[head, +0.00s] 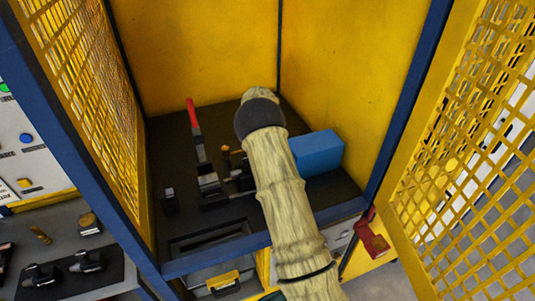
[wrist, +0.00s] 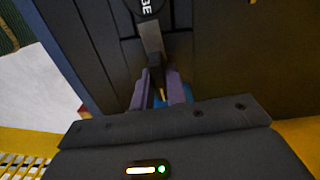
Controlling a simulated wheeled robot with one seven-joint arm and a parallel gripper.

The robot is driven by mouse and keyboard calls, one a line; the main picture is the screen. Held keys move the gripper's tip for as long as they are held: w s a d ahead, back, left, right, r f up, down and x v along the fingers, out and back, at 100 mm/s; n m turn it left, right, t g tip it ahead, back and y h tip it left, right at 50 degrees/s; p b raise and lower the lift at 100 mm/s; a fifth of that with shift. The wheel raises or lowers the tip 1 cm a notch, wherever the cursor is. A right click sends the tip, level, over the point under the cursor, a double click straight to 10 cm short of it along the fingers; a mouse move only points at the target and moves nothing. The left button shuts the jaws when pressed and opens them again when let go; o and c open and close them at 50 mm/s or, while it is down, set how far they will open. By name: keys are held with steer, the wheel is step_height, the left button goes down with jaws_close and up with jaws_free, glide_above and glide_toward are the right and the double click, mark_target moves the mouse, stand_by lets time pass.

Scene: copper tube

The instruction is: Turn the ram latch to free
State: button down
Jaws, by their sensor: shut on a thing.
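In the wrist view, my gripper (wrist: 161,88) has its two purple-grey fingers closed around the lower end of a flat grey-brown lever (wrist: 153,40). The lever extends from a round black boss (wrist: 147,6) with partly cut-off white lettering. I take this lever to be the ram latch, but its full label is not readable. In the head view, my arm reaches into the yellow cabinet and hides my gripper and the latch.
A red-handled lever (head: 192,113), dark fixtures (head: 210,185) and a blue block (head: 318,153) stand on the dark cabinet floor, close to my arm. A yellow mesh door (head: 455,150) stands open at right. A red padlock-like piece (head: 374,240) hangs at the front edge.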

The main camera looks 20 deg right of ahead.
steer(key=n+b, duration=0.1)
steer(key=n, duration=0.3)
steer(key=shift+n, duration=0.4)
steer(key=n, duration=0.3)
steer(key=shift+n, duration=0.3)
steer(key=n, duration=0.4)
steer(key=shift+r+n+b, duration=0.1)
steer(key=shift+n+b, duration=0.2)
steer(key=shift+b, duration=0.05)
steer(key=shift+w+n, duration=0.1)
steer(key=shift+n, duration=1.9)
steer(key=c, duration=1.4)
jaws_free()
